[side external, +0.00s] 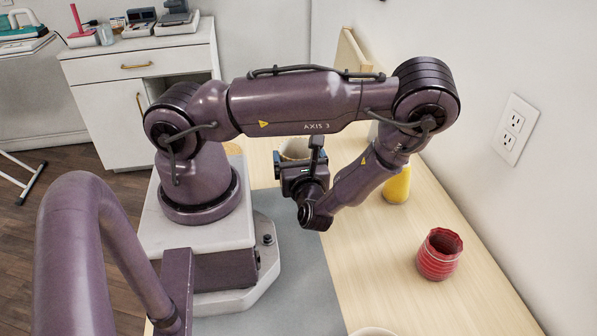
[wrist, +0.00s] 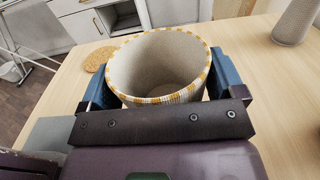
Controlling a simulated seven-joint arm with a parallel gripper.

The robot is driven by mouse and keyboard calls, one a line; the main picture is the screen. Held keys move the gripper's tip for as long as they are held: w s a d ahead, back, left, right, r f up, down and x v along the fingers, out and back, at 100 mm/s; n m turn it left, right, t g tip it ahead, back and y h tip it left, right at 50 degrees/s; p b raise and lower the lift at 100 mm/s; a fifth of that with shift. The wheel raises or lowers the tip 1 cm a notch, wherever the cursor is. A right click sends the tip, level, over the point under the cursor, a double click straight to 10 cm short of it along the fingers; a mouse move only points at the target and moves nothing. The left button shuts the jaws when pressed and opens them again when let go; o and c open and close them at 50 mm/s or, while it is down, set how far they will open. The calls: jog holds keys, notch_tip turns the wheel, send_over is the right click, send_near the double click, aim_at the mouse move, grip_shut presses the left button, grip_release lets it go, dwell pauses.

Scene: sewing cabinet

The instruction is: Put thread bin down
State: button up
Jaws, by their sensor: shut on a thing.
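The thread bin (wrist: 158,68) is a round, pale, open container with a yellow-and-white patterned rim. It looks empty inside in the wrist view. My gripper (wrist: 157,72) has its blue fingers on the left and right sides of the bin and is shut on it. The bin appears upright, with its mouth up. In the side external view only part of the bin (side external: 294,149) shows, behind my gripper and below my arm. The bin's base is hidden, so I cannot tell whether it touches the table.
The pale wooden table (side external: 455,300) has a red ribbed cup (side external: 437,258) and a yellow object (side external: 397,187) near the wall. A round cork-coloured disc (wrist: 97,60) lies left of the bin. A grey tapered object (wrist: 295,22) stands at the right, with bare wood between.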

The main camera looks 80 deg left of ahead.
jog(key=shift+f, duration=1.7)
jog(key=o, duration=0.7)
jog(key=shift+f, duration=0.15)
jog(key=shift+c, duration=0.2)
jog(key=shift+r, duration=0.2)
jog(key=d, duration=1.2)
jog(key=d+r+n+t+h, duration=0.2)
jog(key=r+n+h, duration=0.7)
jog(key=r, duration=0.6)
jog(key=w+d+r+n+t+h, duration=0.1)
jog(key=d+r+n+t+h, duration=0.1)
jog(key=r+n+h, duration=0.7)
notch_tip(320, 180, up, 7)
jog(key=shift+f+t, duration=0.2)
jog(key=shift+t, duration=0.6)
